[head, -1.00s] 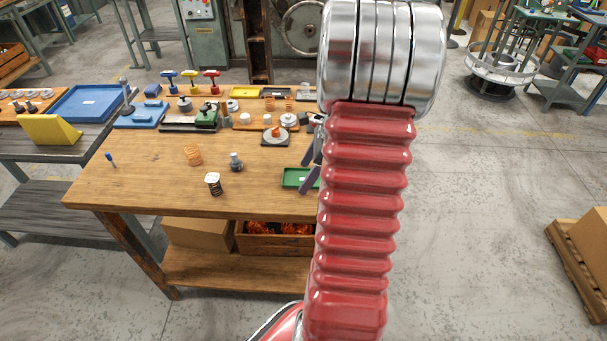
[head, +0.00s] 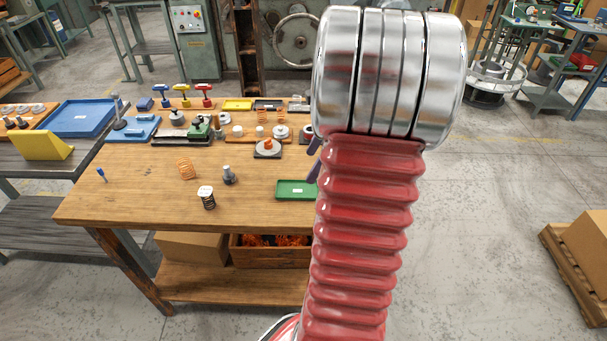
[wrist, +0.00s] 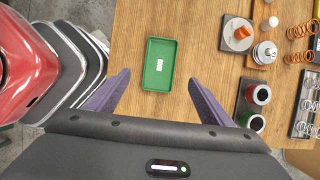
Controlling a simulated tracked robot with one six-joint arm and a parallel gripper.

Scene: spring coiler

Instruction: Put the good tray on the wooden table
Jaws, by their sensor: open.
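A small green tray (head: 296,190) with a white label lies flat on the wooden table (head: 130,205), near its right front part. It also shows in the wrist view (wrist: 159,65), empty apart from the label. I cannot read the label, so I cannot tell whether it is the good tray. My gripper (wrist: 160,95) is open and empty, its purple fingers apart on either side of the tray's near end in the picture. I see no contact with the tray. In the head view my arm hides most of the gripper (head: 315,160).
A blue tray (head: 82,118) lies on the grey table at left. A spring (head: 187,169), a grey metal part (head: 228,175) and a black-and-white cylinder (head: 207,197) stand left of the green tray. Several fixtures fill the table's back. Bare wood surrounds the green tray.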

